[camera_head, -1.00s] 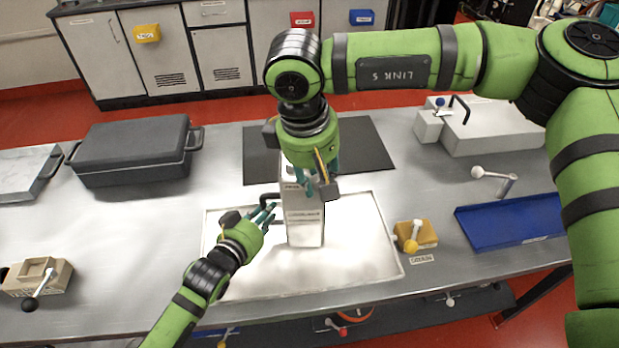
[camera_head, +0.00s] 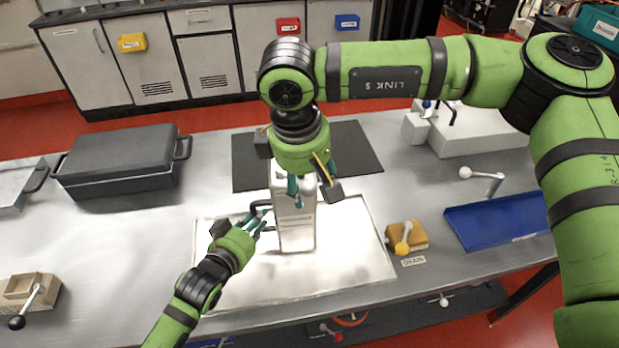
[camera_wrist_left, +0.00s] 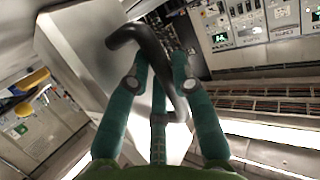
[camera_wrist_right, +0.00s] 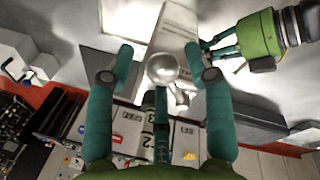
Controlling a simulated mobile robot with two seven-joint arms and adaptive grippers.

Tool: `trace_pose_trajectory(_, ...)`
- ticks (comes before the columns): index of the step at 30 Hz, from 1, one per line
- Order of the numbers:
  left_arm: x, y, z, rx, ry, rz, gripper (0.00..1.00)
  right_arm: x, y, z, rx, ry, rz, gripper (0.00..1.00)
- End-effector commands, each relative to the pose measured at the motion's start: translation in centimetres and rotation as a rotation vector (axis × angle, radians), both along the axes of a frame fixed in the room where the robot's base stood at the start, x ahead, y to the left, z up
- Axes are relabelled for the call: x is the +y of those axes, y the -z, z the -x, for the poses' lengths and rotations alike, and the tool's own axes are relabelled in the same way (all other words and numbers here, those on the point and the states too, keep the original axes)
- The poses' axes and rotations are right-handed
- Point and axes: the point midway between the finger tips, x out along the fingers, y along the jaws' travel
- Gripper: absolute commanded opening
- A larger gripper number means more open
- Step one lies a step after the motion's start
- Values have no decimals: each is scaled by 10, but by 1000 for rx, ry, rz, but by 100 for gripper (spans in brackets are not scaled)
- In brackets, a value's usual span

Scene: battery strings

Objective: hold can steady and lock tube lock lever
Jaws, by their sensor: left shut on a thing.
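The can (camera_head: 296,228) is a tall pale metal box standing upright on a white tray (camera_head: 350,270), with a black handle (camera_wrist_left: 150,50) on its left side. My left gripper (camera_head: 262,222) has its teal fingers closed around that handle, as the left wrist view shows. My right gripper (camera_head: 309,182) points down over the can's top from behind. In the right wrist view its fingers are spread, with a shiny silver ball knob (camera_wrist_right: 162,68) between them, apparently the lever's end. I cannot tell whether the fingers touch the knob. The lever's shaft and the tube lock are mostly hidden.
A yellow block with a lever, labelled DRAIN (camera_head: 408,236), stands right of the tray. Further right are a blue tray (camera_head: 495,220) and a silver lever (camera_head: 484,178). A dark case (camera_head: 120,165) stands at the back left. A dark mat (camera_head: 355,150) lies behind the can.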

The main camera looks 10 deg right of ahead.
Motion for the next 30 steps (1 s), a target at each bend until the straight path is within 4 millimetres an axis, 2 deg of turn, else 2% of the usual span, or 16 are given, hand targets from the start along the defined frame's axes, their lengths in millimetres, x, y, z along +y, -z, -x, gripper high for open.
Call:
trace_pose_trajectory(1,0,5,2,10,1,-5,0,-1,0,-1,-2,3,1,54)
trace_pose_trajectory(7,1,5,2,10,0,-5,0,-2,-1,-2,-4,9,2,54)
trace_pose_trajectory(11,1,5,2,10,-1,-6,0,-1,-10,-1,-6,9,1,54)
trace_pose_trajectory(24,2,6,2,10,-2,-8,0,12,-94,12,-7,6,0,54)
trace_pose_trajectory(30,2,6,2,10,-3,-8,0,15,-115,16,-4,6,3,54)
